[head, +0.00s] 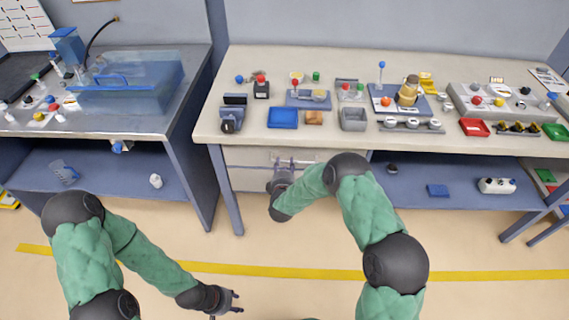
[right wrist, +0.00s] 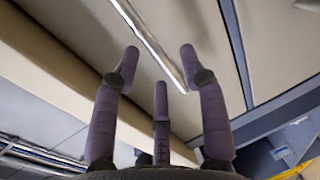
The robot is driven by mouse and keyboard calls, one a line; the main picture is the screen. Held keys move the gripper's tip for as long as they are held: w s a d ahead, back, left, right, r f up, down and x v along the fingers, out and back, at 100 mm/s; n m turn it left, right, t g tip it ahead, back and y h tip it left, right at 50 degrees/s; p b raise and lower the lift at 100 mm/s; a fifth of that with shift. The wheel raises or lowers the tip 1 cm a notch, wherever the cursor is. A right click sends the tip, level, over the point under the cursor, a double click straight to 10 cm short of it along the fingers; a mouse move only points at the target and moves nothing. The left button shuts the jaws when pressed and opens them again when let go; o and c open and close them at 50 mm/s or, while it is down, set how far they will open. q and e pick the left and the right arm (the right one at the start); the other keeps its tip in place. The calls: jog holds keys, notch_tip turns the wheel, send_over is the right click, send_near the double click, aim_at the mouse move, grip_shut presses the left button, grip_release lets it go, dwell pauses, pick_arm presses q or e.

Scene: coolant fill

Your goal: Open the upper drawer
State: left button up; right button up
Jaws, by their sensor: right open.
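The upper drawer (head: 243,156) is a pale front just under the right workbench's top and looks closed. Its bright metal handle strip (right wrist: 150,42) runs diagonally across the right wrist view. My right gripper (head: 284,162) is in front of the drawer with its fingers pointing at it. In the right wrist view its fingers (right wrist: 160,68) are spread, with nothing between them. The strip's lower end is near the right-hand fingertip; I cannot tell if they touch. My left gripper (head: 235,300) is low over the floor, apart from the bench, open and empty.
A lower drawer (head: 246,180) lies beneath the upper one. The workbench top (head: 250,65) holds trays, knobs and small parts. A blue bench leg (head: 225,190) stands left of the drawers. A blue shelf (head: 460,195) is on the right. The floor in front is clear.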

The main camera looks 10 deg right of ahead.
aim_at(285, 161)
pick_arm(q)
jog(key=shift+f+b, duration=0.35)
jog(key=shift+f, duration=0.2)
pick_arm(e)
jog(key=shift+x, duration=1.55)
grip_shut()
jog(key=shift+s, duration=0.1)
